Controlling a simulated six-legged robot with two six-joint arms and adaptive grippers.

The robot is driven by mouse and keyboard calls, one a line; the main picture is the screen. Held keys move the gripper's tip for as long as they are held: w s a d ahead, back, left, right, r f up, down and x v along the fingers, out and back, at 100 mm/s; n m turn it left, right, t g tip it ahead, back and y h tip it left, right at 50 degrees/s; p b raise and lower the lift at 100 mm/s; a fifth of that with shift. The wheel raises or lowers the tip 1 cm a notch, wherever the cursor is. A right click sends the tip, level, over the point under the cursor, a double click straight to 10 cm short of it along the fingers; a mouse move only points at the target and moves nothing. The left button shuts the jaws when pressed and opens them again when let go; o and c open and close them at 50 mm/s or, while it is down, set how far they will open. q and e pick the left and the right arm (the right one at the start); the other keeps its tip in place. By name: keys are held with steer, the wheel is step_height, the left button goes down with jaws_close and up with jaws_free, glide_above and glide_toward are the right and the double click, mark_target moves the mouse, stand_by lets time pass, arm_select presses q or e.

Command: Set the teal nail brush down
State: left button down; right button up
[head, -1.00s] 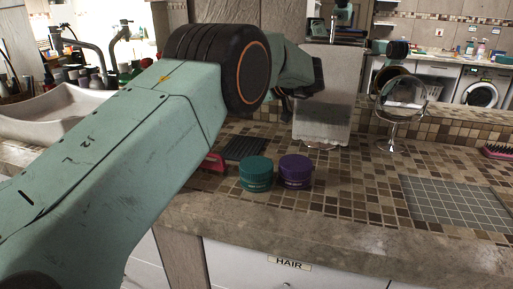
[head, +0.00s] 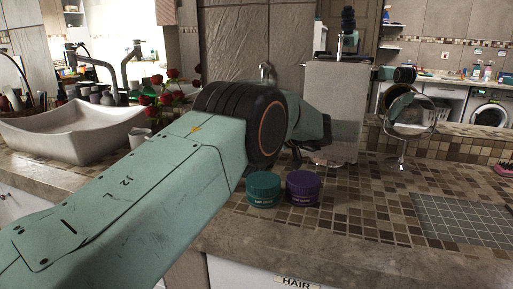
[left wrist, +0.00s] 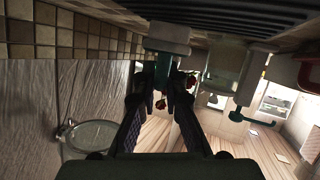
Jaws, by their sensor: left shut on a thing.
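My left gripper (left wrist: 160,80) shows in the left wrist view with both dark fingers closed in around a narrow teal piece (left wrist: 162,68), which I take to be the nail brush. Most of it is hidden by the fingers. In the head view my left arm crosses from the left. The gripper there is a small dark part (head: 297,154) low behind the wrist, just above the counter, and the brush cannot be made out. My right gripper is not in view.
A teal jar (head: 264,189) and a purple jar (head: 303,188) stand side by side near the counter's front edge, close to my arm. Behind is a grey box-like panel (head: 333,110), a round mirror (head: 409,116) to its right. A grey gridded mat (head: 465,220) lies right; a sink (head: 70,128) left.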

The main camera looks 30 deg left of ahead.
arm_select(q)
steer(key=shift+w+f, duration=0.35)
steer(key=shift+f, duration=0.45)
steer(key=shift+s+r, duration=0.1)
steer(key=shift+s, duration=0.15)
steer(key=c, duration=1.4)
jaws_free()
steer(key=shift+f, duration=0.2)
steer(key=shift+r, duration=0.1)
